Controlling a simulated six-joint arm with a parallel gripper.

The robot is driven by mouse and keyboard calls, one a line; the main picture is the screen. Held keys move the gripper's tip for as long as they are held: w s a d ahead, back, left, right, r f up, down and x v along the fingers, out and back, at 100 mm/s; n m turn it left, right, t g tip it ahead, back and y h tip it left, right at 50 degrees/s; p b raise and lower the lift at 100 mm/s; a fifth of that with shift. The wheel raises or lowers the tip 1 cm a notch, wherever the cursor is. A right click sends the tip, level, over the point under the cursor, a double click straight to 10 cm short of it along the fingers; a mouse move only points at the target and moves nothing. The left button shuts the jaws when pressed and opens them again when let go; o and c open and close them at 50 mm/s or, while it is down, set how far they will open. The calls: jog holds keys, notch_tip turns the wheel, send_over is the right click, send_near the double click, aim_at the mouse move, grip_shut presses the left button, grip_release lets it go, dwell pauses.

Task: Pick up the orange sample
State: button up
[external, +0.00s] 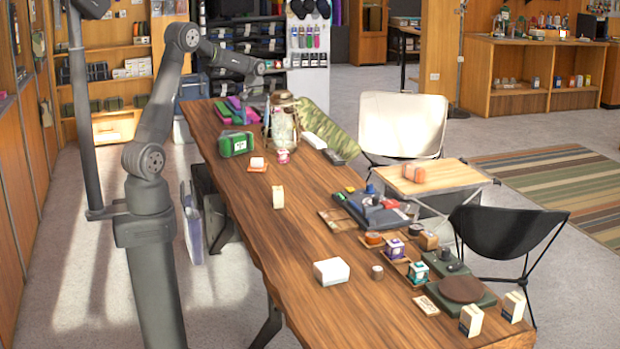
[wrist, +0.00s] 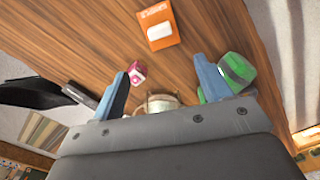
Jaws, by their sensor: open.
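The card lies beyond the fingertips in the wrist view. In the external view my gripper (external: 268,98) is over the far end of the table, by a glass jar (external: 284,128); its fingers are hard to make out there.
A green bag (wrist: 238,72) is beside the right finger and a pink-and-white box (wrist: 137,74) near the left finger. An upright cream box (external: 278,196) and a white box (external: 331,271) stand nearer. Bare wood lies around the card.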

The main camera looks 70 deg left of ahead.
jog(key=n, duration=0.1)
send_over(257, 159)
jog(key=f, duration=1.1)
jog(key=shift+a+f, duration=0.15)
jog(key=shift+a, duration=0.2)
jog(key=shift+w+a+f, duration=0.1)
jog(key=shift+f, duration=2.95)
jog(key=c, duration=1.1)
